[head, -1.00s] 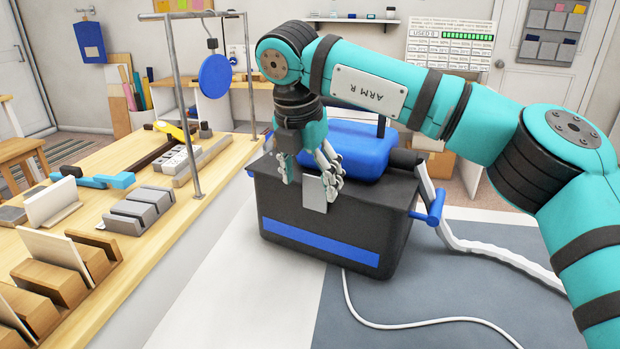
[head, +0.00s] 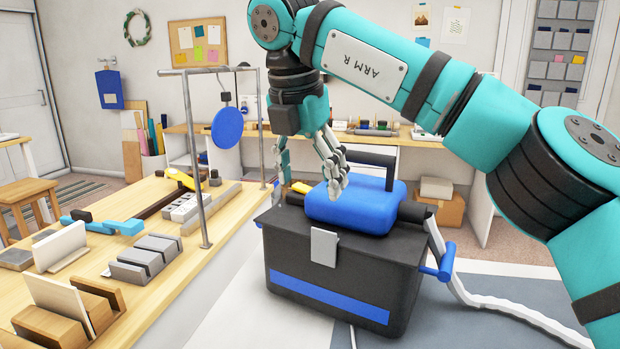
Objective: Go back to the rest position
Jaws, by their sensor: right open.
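My right gripper (head: 312,172) hangs from the teal arm in the upper middle of the head view, pointing down. Its fingers are spread and hold nothing visible. It is in front of or above the left part of the black bin (head: 330,285) with the blue top (head: 355,207); I cannot tell whether it touches the blue top. The bin stands on the floor and has a grey latch plate (head: 324,247) on its front. My left gripper is not in view.
A wooden workbench (head: 225,213) at left carries wooden and grey holders and tools. A metal frame (head: 196,160) on it holds a hanging blue disc (head: 227,128). A white hose (head: 465,290) runs right from the bin. A back bench (head: 400,136) stands behind.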

